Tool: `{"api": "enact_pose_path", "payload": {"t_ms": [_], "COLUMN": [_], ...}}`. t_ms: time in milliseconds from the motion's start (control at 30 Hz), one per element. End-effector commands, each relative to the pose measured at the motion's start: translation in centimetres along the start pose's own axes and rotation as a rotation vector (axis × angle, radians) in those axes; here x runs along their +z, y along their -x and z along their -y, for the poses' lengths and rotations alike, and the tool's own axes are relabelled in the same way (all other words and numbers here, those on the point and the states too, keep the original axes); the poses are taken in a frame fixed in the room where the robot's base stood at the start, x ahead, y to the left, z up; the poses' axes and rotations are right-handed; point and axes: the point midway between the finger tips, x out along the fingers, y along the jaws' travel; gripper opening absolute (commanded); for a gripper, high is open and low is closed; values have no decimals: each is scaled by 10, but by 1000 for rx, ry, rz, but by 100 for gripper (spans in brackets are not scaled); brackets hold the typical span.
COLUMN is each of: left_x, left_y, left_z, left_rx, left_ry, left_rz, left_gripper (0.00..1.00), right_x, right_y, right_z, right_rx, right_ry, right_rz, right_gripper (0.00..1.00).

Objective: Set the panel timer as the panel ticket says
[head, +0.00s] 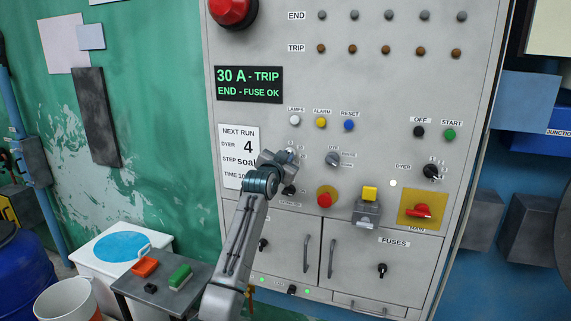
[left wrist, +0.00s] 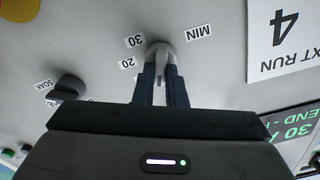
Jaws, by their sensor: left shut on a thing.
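The panel ticket (head: 238,150) is a white card at the panel's left, reading NEXT RUN, DYER 4, STEP soak, and a TIME line starting with 10 that my left arm partly covers. My left gripper (head: 288,157) is at the panel just right of the ticket. In the left wrist view, which is upside down, the left gripper (left wrist: 162,78) is shut on the grey timer knob (left wrist: 159,50). Labels 20, 30 and MIN show around the knob; its pointer's setting cannot be read. In the head view the gripper largely hides the knob. My right gripper is not in view.
A dark step knob (left wrist: 68,88) labelled SOAK is close by. A small table (head: 180,293) stands lower left.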

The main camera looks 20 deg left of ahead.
Motion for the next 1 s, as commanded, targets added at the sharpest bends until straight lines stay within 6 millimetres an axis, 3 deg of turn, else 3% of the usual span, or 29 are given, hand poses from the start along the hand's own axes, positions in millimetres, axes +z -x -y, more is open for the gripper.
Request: {"api": "enact_pose_path", "payload": {"t_ms": [500, 1000], "left_x": [3, 2], "left_y": [0, 0], "left_z": [-2, -2], "left_rx": [1, 2], "left_ry": [-369, -460], "left_rz": [2, 3], "left_gripper": [0, 0], "right_x": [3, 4], "right_y": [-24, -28], "right_z": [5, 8], "right_rx": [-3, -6], "right_ry": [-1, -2], "right_rz": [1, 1], "right_gripper": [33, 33]}}
